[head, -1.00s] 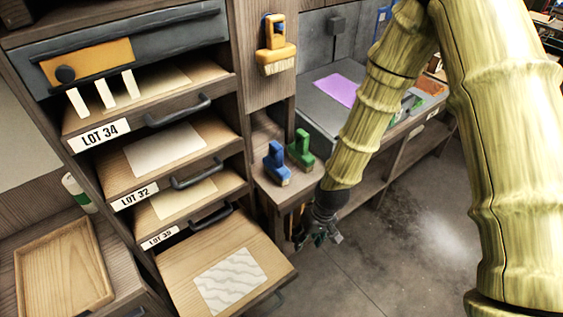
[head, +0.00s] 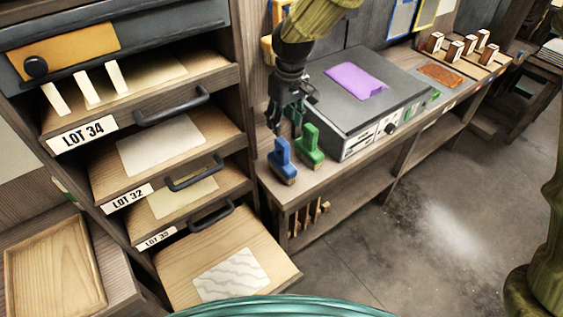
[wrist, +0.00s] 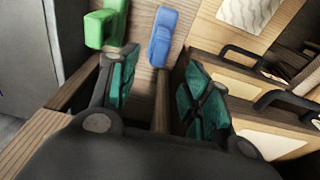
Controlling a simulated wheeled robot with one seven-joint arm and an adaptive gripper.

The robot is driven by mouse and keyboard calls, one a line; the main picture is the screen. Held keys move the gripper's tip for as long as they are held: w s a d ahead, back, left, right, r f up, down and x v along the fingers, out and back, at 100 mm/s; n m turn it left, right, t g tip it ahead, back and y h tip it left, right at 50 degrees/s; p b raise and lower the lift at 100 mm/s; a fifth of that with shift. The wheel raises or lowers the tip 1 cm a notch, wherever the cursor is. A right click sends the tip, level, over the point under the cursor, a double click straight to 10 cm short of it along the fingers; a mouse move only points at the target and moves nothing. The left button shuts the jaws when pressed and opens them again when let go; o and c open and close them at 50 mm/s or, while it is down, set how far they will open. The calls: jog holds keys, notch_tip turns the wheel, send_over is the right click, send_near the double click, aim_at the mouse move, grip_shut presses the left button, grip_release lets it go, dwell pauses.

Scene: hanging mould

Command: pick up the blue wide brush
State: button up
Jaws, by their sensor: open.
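The blue wide brush (head: 282,161) stands on the wooden bench, left of a green brush (head: 308,146), in the head view. In the wrist view the blue brush (wrist: 161,38) lies beyond the gap between my fingers, and the green brush (wrist: 105,24) is to its left. My gripper (head: 287,122) is open and empty, above and just behind the blue brush in the head view. Its teal finger pads show in the wrist view (wrist: 160,98). I cannot tell the exact height of the fingertips above the brush.
A drawer rack with LOT labels (head: 82,134) stands to the left, its lowest drawer (head: 262,240) pulled out. A grey machine (head: 335,120) with a purple sheet (head: 357,80) sits right of the brushes. Wooden-handled stamps (head: 455,50) stand farther right.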

aim_at(282, 141)
jog(key=shift+w+a+f+p, duration=0.15)
jog(key=shift+f+p, duration=0.3)
jog(key=shift+f, duration=1.1)
jog(key=shift+w+f+p, duration=0.15)
jog(key=shift+f+p, duration=0.25)
jog(key=shift+f, duration=1.2)
jog(key=shift+w+a+f+p, duration=0.15)
jog(key=shift+f+p, duration=0.3)
jog(key=shift+f, duration=1.1)
grip_shut()
